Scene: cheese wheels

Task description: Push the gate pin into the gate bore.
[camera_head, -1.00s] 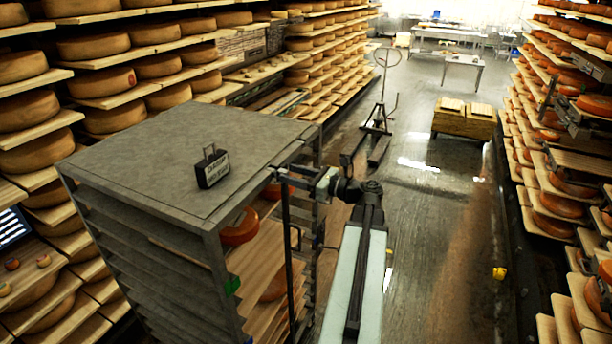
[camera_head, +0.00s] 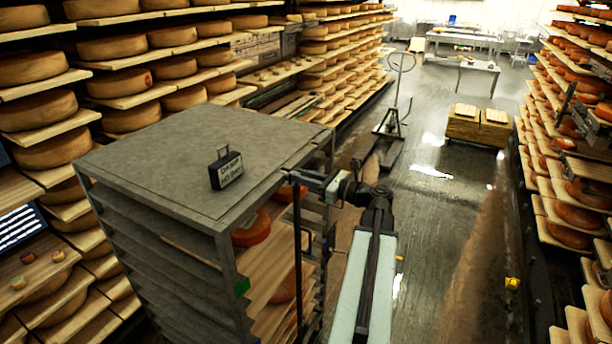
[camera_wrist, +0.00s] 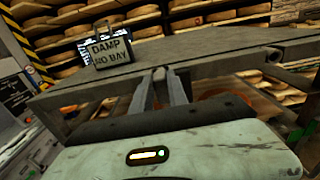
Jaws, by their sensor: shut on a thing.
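My gripper (camera_head: 300,178) is at the top front edge of the grey rack (camera_head: 150,150), at the top of a dark upright bar (camera_head: 298,260) on its open side. In the wrist view my gripper (camera_wrist: 162,74) has its two grey fingers close together, pointing at the rack top's edge (camera_wrist: 215,48). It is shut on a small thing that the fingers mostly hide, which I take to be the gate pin. I cannot make out the gate bore in either view.
A small dark sign reading "DAMP NO BAY" (camera_wrist: 112,52) stands on the rack top; it shows in the head view too (camera_head: 226,168). Orange cheese wheels (camera_head: 252,228) lie inside the rack. A pallet jack (camera_head: 390,130) stands behind. The aisle floor (camera_head: 440,240) at right is open.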

